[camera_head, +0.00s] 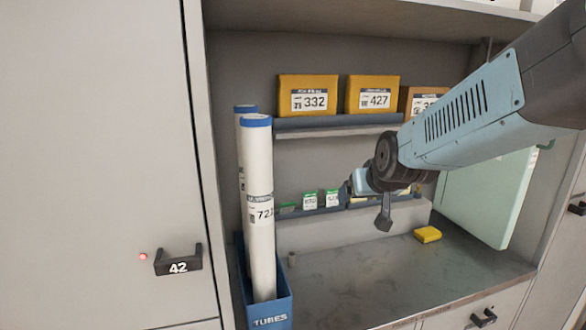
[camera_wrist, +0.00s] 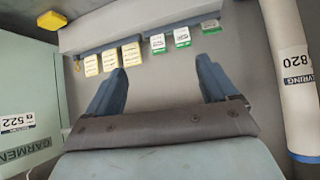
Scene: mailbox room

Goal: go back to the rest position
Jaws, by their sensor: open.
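My gripper (camera_head: 378,200) hangs in front of the lower shelf of the open alcove, at the end of my arm coming in from the right. In the wrist view my gripper (camera_wrist: 160,75) has its two blue-grey fingers spread wide, with nothing between them. Beyond the fingertips are small labelled packets, white-and-green ones (camera_wrist: 182,37) and yellow ones (camera_wrist: 131,55). In the head view my gripper and arm hide part of the lower shelf and part of the upper shelf's right end.
White tubes (camera_head: 259,185) with blue caps stand in a blue bin (camera_head: 270,312) at left. Yellow boxes (camera_head: 308,87) sit on the upper shelf. A small yellow box (camera_head: 428,234) lies on the counter (camera_head: 365,278). A pale green box (camera_head: 492,190) stands at right. The counter's front is mostly clear.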

